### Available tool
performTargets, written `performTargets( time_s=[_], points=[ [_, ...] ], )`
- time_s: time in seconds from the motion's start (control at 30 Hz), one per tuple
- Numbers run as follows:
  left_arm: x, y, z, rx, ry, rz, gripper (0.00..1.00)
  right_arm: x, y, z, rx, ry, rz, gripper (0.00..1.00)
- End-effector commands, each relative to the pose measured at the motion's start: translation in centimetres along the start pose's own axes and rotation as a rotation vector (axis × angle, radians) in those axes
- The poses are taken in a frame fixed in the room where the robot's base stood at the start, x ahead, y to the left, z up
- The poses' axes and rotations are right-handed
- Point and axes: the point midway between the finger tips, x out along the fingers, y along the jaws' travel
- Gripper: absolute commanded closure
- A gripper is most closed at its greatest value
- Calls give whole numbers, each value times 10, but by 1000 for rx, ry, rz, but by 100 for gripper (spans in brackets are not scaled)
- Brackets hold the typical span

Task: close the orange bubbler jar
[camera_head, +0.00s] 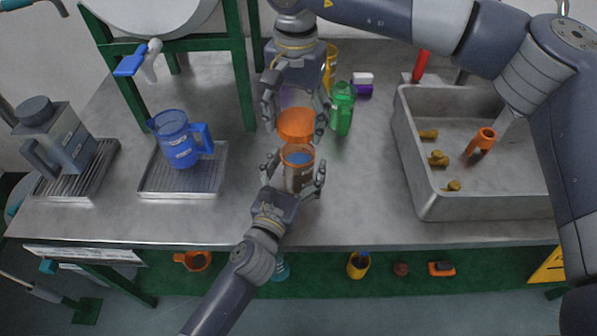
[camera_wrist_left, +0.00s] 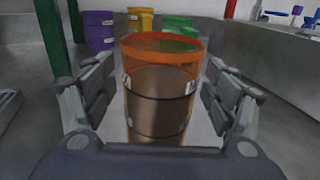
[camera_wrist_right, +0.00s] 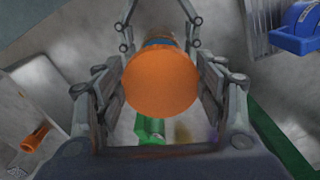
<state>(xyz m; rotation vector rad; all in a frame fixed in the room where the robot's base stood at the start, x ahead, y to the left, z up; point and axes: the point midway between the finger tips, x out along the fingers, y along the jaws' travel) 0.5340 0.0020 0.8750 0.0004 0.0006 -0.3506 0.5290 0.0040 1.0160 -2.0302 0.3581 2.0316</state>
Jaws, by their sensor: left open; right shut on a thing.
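The orange bubbler jar (camera_head: 297,172) stands on the steel table, clear-walled with an orange rim and dark contents. In the left wrist view the jar (camera_wrist_left: 160,100) stands upright between my left fingers, its top open. My left gripper (camera_head: 293,186) is open around the jar's sides, with gaps visible to each side. My right gripper (camera_head: 296,112) is shut on the orange lid (camera_head: 295,124), holding it above and slightly behind the jar in the head view. In the right wrist view the lid (camera_wrist_right: 161,82) covers most of the jar beneath it.
A green bottle (camera_head: 342,108), a purple-and-white item (camera_head: 363,84) and a yellow container (camera_head: 330,66) stand behind and right. A blue jug (camera_head: 178,140) sits on a tray at left. A metal sink (camera_head: 425,208) is at right. Table front is clear.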

Motion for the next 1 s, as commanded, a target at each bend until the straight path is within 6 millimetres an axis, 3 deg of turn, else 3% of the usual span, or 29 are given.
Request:
performTargets(
  time_s=[0.43, 0.73, 0.87, 1.0],
  points=[
    [10, 0, 0, -1, 0, 0, 21, 0, 0, 0, 0, 0, 0, 50],
    [9, 0, 0, 0, 0, 0, 87, 0, 0, 0, 0, 0, 0, 50],
    [9, 0, 0, 0, 0, -1, 89, 3, 0, 0, 0, -1, 1, 50],
    [9, 0, 0, 0, 0, -1, 89, 20, 0, 0, 0, -3, 2, 50]
  ],
)
